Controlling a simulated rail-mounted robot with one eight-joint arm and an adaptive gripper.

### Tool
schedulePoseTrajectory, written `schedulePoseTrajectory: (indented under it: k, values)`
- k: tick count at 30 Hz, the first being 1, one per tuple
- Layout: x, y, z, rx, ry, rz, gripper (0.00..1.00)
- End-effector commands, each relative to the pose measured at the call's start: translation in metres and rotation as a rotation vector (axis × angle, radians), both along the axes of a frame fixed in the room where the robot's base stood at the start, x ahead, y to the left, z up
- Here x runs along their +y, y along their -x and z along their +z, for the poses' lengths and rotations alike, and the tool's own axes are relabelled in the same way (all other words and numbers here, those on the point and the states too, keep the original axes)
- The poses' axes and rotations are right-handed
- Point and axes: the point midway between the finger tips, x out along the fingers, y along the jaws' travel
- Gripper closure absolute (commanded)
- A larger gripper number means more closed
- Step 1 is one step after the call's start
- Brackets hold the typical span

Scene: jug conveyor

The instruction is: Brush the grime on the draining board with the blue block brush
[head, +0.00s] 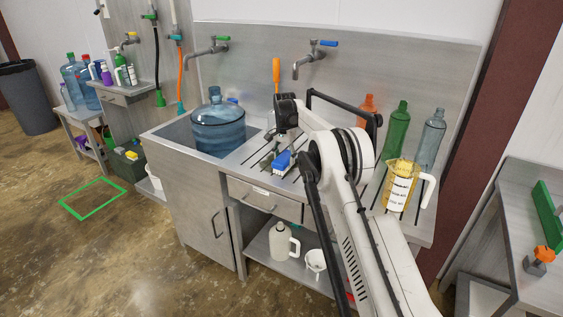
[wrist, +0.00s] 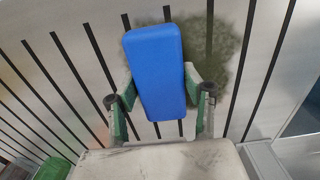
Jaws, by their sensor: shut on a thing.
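The blue block brush (head: 283,161) is held by my gripper (head: 291,153) over the draining board (head: 237,162). In the wrist view the blue brush (wrist: 155,70) lies between the two fingers of my gripper (wrist: 160,103), which press on its sides. The draining board (wrist: 60,90) has black grooves. A dark greenish grime patch (wrist: 213,48) shows on the board beside and partly behind the brush. In the head view my arm hides part of the board. I cannot tell whether the bristles touch the board.
A large blue water jug (head: 218,128) stands in the sink at the left. A yellow measuring jug (head: 400,185), a green bottle (head: 394,130), an orange bottle (head: 366,108) and a clear bottle (head: 430,140) stand to the right. A black rail (head: 345,105) rises behind my arm.

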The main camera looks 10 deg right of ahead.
Motion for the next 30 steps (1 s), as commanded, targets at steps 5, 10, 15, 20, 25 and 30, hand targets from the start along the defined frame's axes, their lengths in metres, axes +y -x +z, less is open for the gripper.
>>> schedulePoseTrajectory:
  k: [5, 10, 15, 20, 25, 30]
  values:
    - [-0.010, -0.010, 0.002, 0.000, 0.000, -0.002, 0.86]
    - [-0.012, -0.012, 0.000, 0.000, 0.000, -0.001, 0.86]
    - [-0.010, -0.010, -0.002, 0.000, 0.000, -0.001, 0.86]
    - [0.001, 0.000, -0.004, 0.000, 0.000, 0.001, 0.86]
    - [0.011, 0.013, -0.004, 0.000, 0.000, 0.000, 0.86]
    - [0.020, 0.023, -0.005, 0.000, 0.000, -0.001, 0.86]
